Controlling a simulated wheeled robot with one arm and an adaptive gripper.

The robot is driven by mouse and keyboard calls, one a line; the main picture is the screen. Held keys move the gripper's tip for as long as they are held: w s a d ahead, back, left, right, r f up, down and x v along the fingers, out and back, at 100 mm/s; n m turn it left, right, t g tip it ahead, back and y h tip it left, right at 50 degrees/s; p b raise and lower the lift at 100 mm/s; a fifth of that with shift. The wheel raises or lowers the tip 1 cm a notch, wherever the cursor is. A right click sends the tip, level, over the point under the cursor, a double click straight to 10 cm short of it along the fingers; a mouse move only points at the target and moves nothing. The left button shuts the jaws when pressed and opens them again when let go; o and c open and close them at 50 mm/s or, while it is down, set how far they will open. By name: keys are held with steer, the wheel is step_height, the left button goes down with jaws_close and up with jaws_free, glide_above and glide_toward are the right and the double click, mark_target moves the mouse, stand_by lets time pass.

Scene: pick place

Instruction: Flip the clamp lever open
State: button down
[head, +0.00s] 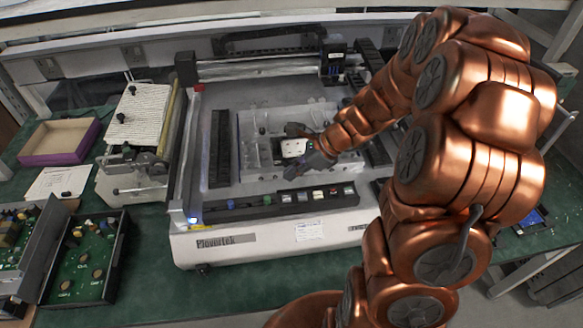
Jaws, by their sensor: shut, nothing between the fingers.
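My copper arm reaches in from the right over the bed of a white benchtop machine (225,246) marked "Plovertek". My gripper (296,148) is over the middle of the bed, at a pale fixture plate (262,128). Its dark fingers are small here; it is shut with nothing held. A small white piece shows at the gripper, and I cannot tell whether it belongs to the gripper or the fixture. I cannot make out the clamp lever for certain; the gripper and arm hide part of the fixture. Contact between the gripper and the fixture cannot be told.
A black slotted bar (220,150) stands on the bed's left. A front panel (275,200) carries several knobs and buttons. A gantry (260,67) spans the back. Left are a paper-topped device (140,112), a purple-edged tray (58,140) and opened electronics boxes (85,262). Green bench shows in front.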

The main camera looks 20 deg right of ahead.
steer(key=shift+s+r, duration=0.25)
steer(key=shift+s, duration=0.4)
steer(key=shift+s+r, duration=0.25)
steer(key=shift+s, duration=0.35)
steer(key=shift+s+a+r+b, duration=0.1)
steer(key=shift+s+r+b, duration=0.05)
steer(key=shift+r+b, duration=0.2)
steer(key=s+r+b, duration=0.2)
steer(key=s+r, duration=0.3)
steer(key=r, duration=0.1)
steer(key=shift+s+a+r, duration=0.15)
steer(key=shift+s+r, duration=0.05)
